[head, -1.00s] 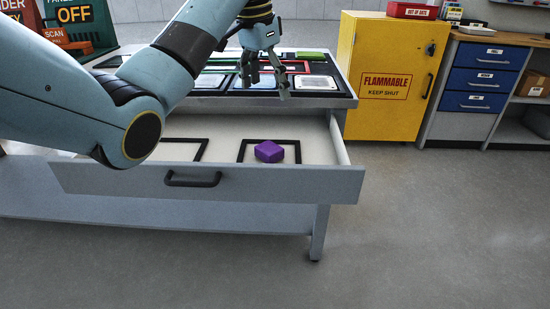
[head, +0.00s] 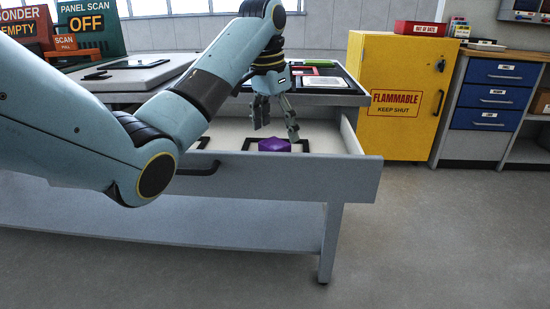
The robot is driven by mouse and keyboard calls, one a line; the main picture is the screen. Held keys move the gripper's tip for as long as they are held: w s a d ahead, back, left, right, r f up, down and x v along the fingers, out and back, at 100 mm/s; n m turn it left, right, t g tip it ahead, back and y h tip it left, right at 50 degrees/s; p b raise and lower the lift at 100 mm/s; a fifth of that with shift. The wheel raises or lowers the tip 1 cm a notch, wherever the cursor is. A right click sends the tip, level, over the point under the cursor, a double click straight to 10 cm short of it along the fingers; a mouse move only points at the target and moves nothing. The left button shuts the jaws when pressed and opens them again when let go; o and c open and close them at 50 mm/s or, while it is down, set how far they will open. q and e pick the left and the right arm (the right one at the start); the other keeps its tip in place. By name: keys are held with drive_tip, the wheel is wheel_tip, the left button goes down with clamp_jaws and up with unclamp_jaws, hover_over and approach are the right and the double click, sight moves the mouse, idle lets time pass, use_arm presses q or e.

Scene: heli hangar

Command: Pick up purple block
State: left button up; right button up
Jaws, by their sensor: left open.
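The purple block (head: 274,145) lies in the open drawer (head: 290,180) of the grey workbench, inside a black square outline (head: 305,144) on the drawer floor. My left gripper (head: 276,132) points down just above and behind the block, with its fingers spread and nothing between them. One finger is left of the block and the other reaches toward its right side. I cannot tell whether a finger touches it. My right gripper is not in view.
The drawer front with its black handle (head: 198,168) stands between me and the block. Framed panels (head: 322,82) lie on the bench top above the drawer. A yellow flammable cabinet (head: 397,125) stands to the right. The floor in front is clear.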

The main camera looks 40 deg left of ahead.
sight(274, 143)
use_arm(q)
drive_tip(key=f+b, duration=0.1)
drive_tip(key=f, duration=0.2)
drive_tip(key=shift+s+a+f+b, duration=0.1)
drive_tip(key=shift+a+f+b, duration=0.2)
drive_tip(key=shift+a+b, duration=0.05)
drive_tip(key=shift+f, duration=0.45)
drive_tip(key=shift+w+f+b, duration=0.25)
drive_tip(key=shift+b, duration=0.05)
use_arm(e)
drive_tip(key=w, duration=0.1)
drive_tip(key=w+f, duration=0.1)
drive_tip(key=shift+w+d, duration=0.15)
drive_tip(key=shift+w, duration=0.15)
use_arm(q)
drive_tip(key=shift+r, duration=0.1)
